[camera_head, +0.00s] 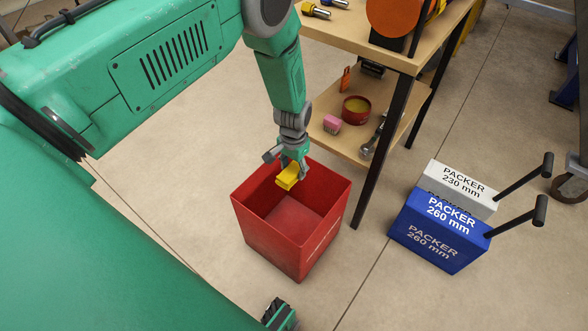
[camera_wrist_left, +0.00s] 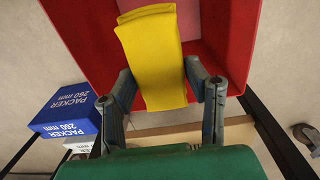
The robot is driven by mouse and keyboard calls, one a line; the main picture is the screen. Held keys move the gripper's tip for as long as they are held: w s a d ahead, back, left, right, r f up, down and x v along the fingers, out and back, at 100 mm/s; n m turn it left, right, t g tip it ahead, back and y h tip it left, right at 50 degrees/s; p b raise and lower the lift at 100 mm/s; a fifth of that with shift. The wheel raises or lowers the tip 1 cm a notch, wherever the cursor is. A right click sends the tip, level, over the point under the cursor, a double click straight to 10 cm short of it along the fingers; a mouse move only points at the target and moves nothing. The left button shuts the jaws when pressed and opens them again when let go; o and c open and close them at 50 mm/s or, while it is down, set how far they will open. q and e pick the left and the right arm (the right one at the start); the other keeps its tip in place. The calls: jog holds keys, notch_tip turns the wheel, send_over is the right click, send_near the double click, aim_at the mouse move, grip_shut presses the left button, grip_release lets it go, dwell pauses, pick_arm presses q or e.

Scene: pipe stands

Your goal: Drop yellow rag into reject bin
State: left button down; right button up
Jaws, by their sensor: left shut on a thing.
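The yellow rag (camera_head: 287,178) is a folded yellow piece held by my left gripper (camera_head: 287,166) over the red reject bin (camera_head: 293,253). The left gripper is shut on the rag, above the bin's opening near its far wall. In the left wrist view the rag (camera_wrist_left: 155,62) hangs between the fingers, with the bin's red walls (camera_wrist_left: 82,45) around and behind it. The bin is open at the top, and the part of its floor that shows is bare. My right gripper is not clearly in view; only a dark tip shows at the bottom edge of the head view.
A wooden workbench (camera_head: 430,45) with a lower shelf (camera_head: 325,103) stands just behind the bin, its dark leg close to the bin's right side. A blue packer box (camera_head: 430,238) and a grey packer box (camera_head: 462,185) with handles sit on the floor to the right.

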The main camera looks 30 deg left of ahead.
pick_arm(q)
notch_tip(320, 180, down, 5)
jog(key=b, duration=0.4)
jog(key=shift+f, duration=0.2)
jog(key=c, duration=0.8)
grip_release()
jog(key=shift+r, duration=0.1)
notch_tip(320, 180, up, 8)
jog(key=p, duration=0.6)
jog(key=shift+s, duration=0.15)
